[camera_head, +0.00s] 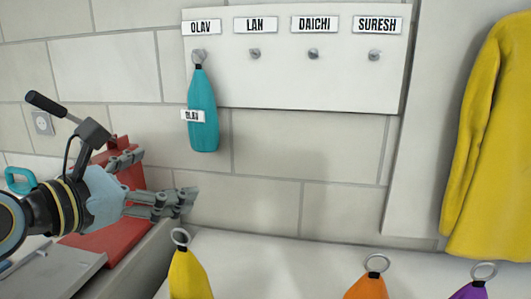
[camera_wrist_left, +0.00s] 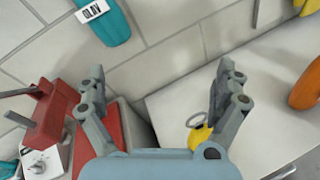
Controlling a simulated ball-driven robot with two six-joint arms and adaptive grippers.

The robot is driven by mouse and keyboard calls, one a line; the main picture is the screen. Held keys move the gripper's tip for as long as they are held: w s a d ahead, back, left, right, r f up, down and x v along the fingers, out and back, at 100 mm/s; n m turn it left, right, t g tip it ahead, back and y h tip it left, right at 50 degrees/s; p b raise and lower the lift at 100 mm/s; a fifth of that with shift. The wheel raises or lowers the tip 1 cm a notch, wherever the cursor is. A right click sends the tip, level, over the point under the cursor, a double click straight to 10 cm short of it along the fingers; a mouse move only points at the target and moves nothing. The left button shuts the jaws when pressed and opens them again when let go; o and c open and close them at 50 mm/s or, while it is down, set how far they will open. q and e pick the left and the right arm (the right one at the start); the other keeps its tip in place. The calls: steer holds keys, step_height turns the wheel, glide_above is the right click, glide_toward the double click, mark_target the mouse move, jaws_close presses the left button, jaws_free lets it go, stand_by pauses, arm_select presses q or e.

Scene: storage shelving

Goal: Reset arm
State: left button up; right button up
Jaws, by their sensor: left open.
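My left gripper (camera_head: 160,180) comes in from the left in the head view, open and empty, in front of the tiled wall. Its two spread fingers also show in the left wrist view (camera_wrist_left: 160,88), with nothing between them. A teal bottle-shaped item (camera_head: 203,112) with an OLAV tag hangs on the hook under the OLAV label, up and right of the gripper. It shows at the top of the left wrist view (camera_wrist_left: 108,22). My right gripper is in neither view.
The white hook board (camera_head: 300,85) has empty hooks under LAN, DAICHI and SURESH. Yellow (camera_head: 188,275), orange (camera_head: 367,287) and purple (camera_head: 472,291) ringed items stand along the white surface (camera_head: 270,262). A red object (camera_head: 108,235) is behind the gripper. A yellow garment (camera_head: 492,150) hangs right.

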arm_select(q)
steer(key=s+a+f+m+g+y, duration=0.35)
steer(key=s+f+m, duration=0.25)
steer(key=s+m, duration=0.3)
steer(key=s+a+f+m+g+y, duration=0.2)
steer(key=s+a+f+m+g, duration=0.2)
steer(key=s+f+m, duration=0.45)
steer(key=s+a+f+m+g+y, duration=0.3)
steer(key=s+f+m, duration=0.1)
steer(key=s+m, duration=0.55)
steer(key=s+a+f+g+b, duration=0.1)
steer(key=s+f+b, duration=0.15)
steer(key=f, duration=1.35)
steer(key=s+a+f+g+b, duration=0.1)
steer(key=f+b, duration=0.2)
steer(key=f, duration=1.2)
steer(key=s+a+f+b, duration=0.1)
steer(key=s+f+b, duration=0.3)
steer(key=s+f, duration=1.3)
step_height(320, 180, down, 3)
steer(key=shift+s+a+f+n+g, duration=0.15)
steer(key=shift+s+a+n+g, duration=0.05)
steer(key=shift+s+n+g, duration=0.25)
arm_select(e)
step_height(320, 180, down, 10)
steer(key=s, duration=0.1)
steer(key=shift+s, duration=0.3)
